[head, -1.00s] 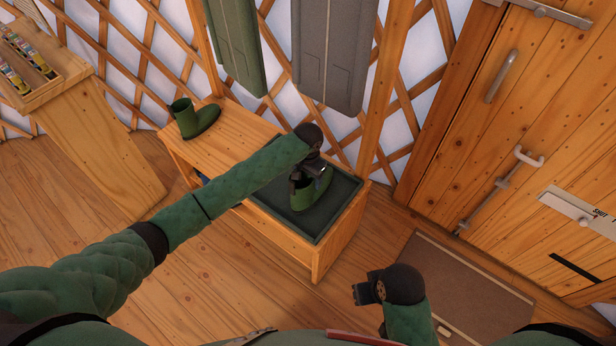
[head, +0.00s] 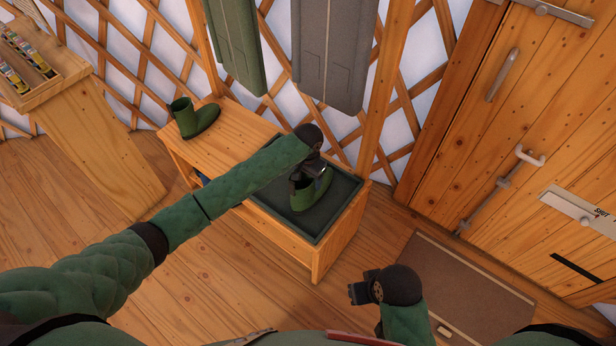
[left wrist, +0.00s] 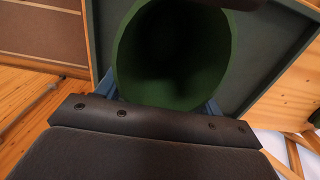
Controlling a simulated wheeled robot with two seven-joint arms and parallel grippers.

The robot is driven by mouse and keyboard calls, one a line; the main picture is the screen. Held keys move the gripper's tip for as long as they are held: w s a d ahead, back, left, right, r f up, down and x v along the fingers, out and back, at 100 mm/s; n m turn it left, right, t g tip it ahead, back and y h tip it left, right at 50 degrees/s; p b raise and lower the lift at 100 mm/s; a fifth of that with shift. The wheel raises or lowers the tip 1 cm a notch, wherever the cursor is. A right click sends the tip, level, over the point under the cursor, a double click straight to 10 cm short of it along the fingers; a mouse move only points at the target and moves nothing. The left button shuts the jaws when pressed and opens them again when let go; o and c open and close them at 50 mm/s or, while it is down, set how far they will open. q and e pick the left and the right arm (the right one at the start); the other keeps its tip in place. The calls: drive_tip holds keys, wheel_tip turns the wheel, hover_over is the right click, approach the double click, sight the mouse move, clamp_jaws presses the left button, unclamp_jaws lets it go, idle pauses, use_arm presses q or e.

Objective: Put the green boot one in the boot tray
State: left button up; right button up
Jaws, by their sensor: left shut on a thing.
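A green boot (head: 304,197) is upright within the outline of the dark boot tray (head: 262,198) on the right part of the wooden bench. My left gripper (head: 303,177) is shut on its upper part. In the left wrist view the boot's round opening (left wrist: 172,62) fills the middle, with the tray's floor and rim (left wrist: 270,45) around it. I cannot tell whether the sole touches the tray floor. A second green boot (head: 196,119) stands on the bare left part of the bench. My right gripper (head: 362,292) is low at the front, away from the bench; its finger gap is unclear.
The bench (head: 232,122) stands against the lattice wall. Two grey-green hanging things (head: 333,55) are above and behind the tray. A wooden stand (head: 90,130) with small items is at the left. A door (head: 520,130) and brown mat (head: 460,285) are at the right.

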use_arm(q)
drive_tip(key=shift+f, duration=0.4)
use_arm(e)
drive_tip(key=shift+w+d+f, duration=0.1)
drive_tip(key=shift+d, duration=0.2)
use_arm(q)
drive_tip(key=o, duration=1.9)
use_arm(e)
drive_tip(key=shift+a, duration=0.25)
drive_tip(key=shift+d, duration=0.2)
